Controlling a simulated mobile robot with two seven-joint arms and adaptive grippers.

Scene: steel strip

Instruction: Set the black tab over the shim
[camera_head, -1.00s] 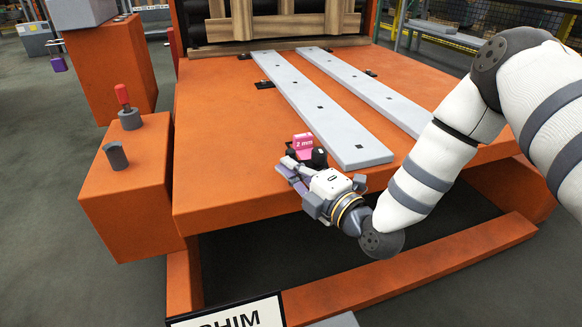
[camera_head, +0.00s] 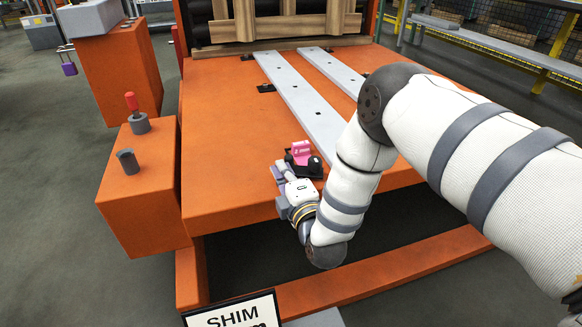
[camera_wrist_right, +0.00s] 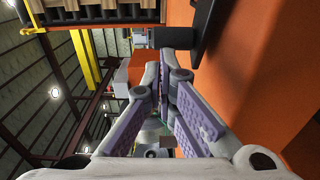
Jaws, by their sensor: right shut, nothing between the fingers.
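A pink shim (camera_head: 301,149) with a printed label stands near the front edge of the orange table, left of the steel strips' near ends. A black piece (camera_head: 303,165), perhaps the tab, is directly in front of it; I cannot tell whether they touch. My right gripper (camera_head: 279,168) is shut and empty, just left of the black piece. In the right wrist view its purple-padded fingers (camera_wrist_right: 163,75) are together. A black part (camera_wrist_right: 205,25) stands against the orange surface at upper right there. My left gripper is not in view.
Two grey steel strips (camera_head: 298,98) run back across the orange table (camera_head: 230,130); my right arm covers part of them. Small black pieces (camera_head: 265,88) lie beside the strips. An orange box with a red-topped lever (camera_head: 131,102) stands at left. A SHIM sign (camera_head: 235,312) is in front.

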